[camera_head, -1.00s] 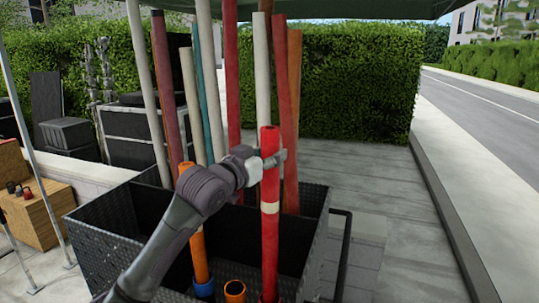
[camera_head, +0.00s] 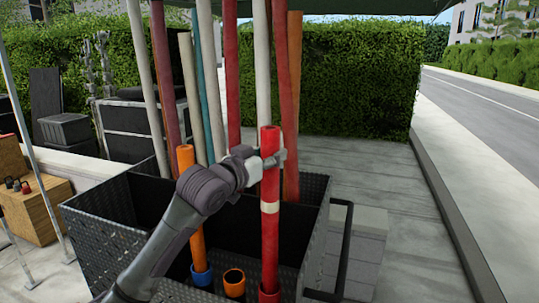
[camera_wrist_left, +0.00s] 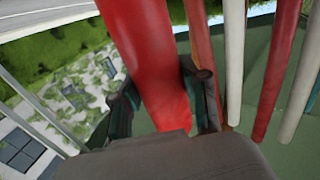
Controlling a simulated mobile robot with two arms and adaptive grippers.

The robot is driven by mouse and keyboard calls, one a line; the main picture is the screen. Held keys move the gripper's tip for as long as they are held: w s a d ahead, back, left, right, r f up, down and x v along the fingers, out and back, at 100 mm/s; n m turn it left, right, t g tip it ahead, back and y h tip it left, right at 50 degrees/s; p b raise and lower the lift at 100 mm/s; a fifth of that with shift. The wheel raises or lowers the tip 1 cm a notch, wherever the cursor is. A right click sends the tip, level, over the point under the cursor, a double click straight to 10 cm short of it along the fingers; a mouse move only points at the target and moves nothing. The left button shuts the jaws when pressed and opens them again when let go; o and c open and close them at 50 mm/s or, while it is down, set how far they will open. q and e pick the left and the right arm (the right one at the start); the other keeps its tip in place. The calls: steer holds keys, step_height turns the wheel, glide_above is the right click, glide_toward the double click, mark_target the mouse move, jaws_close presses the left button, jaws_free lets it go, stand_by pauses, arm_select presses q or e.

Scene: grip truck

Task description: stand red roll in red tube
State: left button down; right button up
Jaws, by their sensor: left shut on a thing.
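The red roll (camera_head: 269,235), upright with a pale band, is held by my left gripper (camera_head: 272,160) near its top. The fingers are closed around it, as the left wrist view also shows, with the red roll (camera_wrist_left: 150,60) between them. The red tube (camera_head: 269,295) is at the bottom of the head view, inside the dark bin. The roll's lower end meets the tube's mouth and appears to be inside it; how deep cannot be seen. My right gripper is not in view.
The dark metal bin (camera_head: 100,235) has a handle rail (camera_head: 343,245) on its right. An orange roll (camera_head: 192,215) stands in a blue tube (camera_head: 201,275). An orange-rimmed tube (camera_head: 234,283) stands open between. Several tall rolls stand behind. Paving at right is clear.

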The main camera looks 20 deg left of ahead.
mark_target(265, 186)
arm_select(q)
steer(key=shift+f+b, duration=1.5)
steer(key=shift+f, duration=2.2)
steer(key=c, duration=0.5)
jaws_free()
steer(key=shift+f, duration=0.1)
